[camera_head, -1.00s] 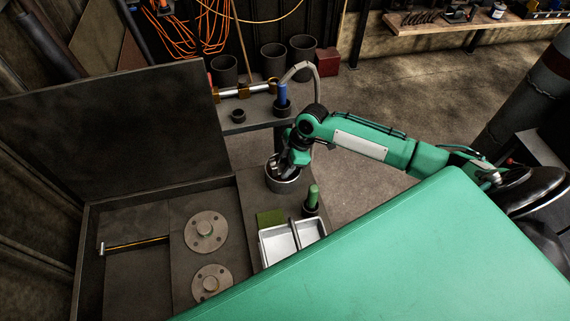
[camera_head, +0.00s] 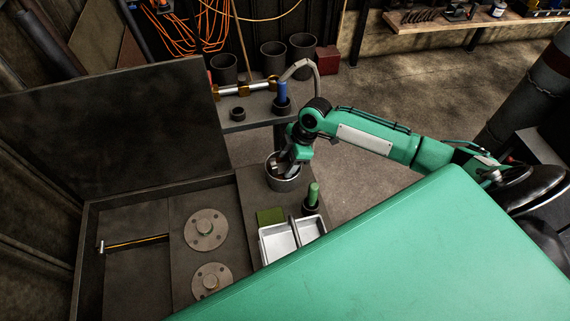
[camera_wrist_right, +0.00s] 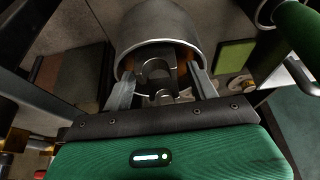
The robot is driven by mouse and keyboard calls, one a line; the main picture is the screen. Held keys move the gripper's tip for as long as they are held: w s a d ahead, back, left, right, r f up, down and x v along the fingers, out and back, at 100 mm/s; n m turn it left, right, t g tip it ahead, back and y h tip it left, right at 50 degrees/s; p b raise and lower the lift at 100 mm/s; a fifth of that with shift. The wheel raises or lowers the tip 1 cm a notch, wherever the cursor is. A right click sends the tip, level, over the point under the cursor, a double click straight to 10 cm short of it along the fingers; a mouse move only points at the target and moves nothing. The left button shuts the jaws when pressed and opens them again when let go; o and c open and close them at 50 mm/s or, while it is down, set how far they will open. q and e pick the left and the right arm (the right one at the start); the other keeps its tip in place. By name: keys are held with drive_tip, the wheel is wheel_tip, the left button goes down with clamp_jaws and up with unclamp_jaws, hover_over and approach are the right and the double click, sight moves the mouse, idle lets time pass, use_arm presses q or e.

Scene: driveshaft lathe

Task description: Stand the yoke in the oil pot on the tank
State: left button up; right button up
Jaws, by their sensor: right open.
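The oil pot (camera_head: 284,184) is a round grey metal pot on the tank's right-hand ledge (camera_head: 247,194), in the middle of the head view. In the right wrist view the pot (camera_wrist_right: 157,27) has its mouth towards the camera. The grey forked yoke (camera_wrist_right: 158,72) shows at the pot's mouth, with its two ears towards my wrist; its lower part is hidden. My right gripper (camera_head: 283,164) is at the pot's mouth. In the wrist view its fingers (camera_wrist_right: 162,90) are apart, one on each side of the yoke, with gaps visible. My left gripper is out of view.
White trays (camera_head: 279,244), a green pad (camera_head: 270,217) and a green-handled tool in a dark holder (camera_head: 313,199) stand in front of the pot. Behind is a shelf with a shaft (camera_head: 245,91) and a blue-handled tool (camera_head: 282,94). Flanged discs (camera_head: 206,232) lie on the tank at left.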

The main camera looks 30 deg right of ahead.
drive_tip(key=b+v, duration=0.1)
drive_tip(key=v, duration=0.9)
drive_tip(key=shift+b, duration=0.35)
drive_tip(key=shift+s+d, duration=0.1)
